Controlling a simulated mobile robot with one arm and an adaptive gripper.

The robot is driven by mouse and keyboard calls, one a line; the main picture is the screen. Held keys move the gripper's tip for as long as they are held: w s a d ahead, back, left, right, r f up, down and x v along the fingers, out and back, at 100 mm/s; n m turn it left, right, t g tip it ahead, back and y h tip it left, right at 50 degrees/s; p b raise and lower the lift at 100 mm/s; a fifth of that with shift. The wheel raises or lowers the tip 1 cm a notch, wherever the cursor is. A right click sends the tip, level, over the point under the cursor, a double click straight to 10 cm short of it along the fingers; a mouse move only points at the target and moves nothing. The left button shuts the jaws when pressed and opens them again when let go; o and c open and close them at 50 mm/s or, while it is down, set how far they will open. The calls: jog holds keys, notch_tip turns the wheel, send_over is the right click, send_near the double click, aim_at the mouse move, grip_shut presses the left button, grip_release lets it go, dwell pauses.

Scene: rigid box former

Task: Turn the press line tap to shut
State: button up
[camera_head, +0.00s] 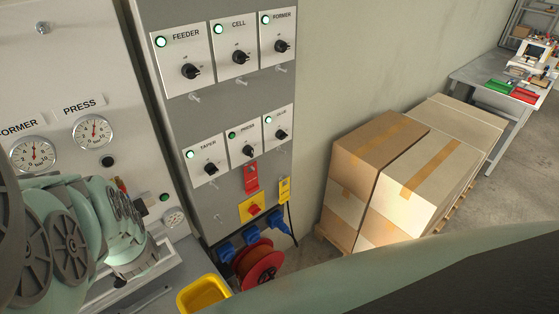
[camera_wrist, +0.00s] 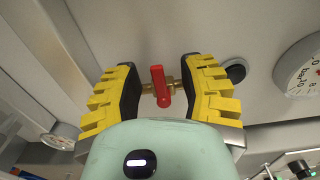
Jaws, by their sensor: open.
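The red tap handle (camera_wrist: 159,86) sits on a brass fitting (camera_wrist: 148,89) on the pale panel in the wrist view. The brass runs sideways in that picture and the handle stands roughly across it. My gripper (camera_wrist: 161,74) is open, with one yellow-and-black finger on each side of the handle; gaps show between pads and handle. In the head view my arm covers most of the tap, and a small red part (camera_head: 121,185) shows below the PRESS gauge (camera_head: 93,132). My fingers are hidden there.
The FORMER gauge (camera_head: 33,154) is left of the PRESS gauge. A black round knob (camera_wrist: 236,71) is close to the right finger. A grey switch cabinet (camera_head: 219,110) stands right of the panel. A yellow bin (camera_head: 204,293) and stacked cartons (camera_head: 411,177) are farther off.

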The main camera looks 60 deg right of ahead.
jog(key=shift+s, duration=0.1)
jog(key=v, duration=0.7)
dwell(1.0)
jog(key=shift+s, duration=0.2)
jog(key=shift+w, duration=0.1)
dwell(0.3)
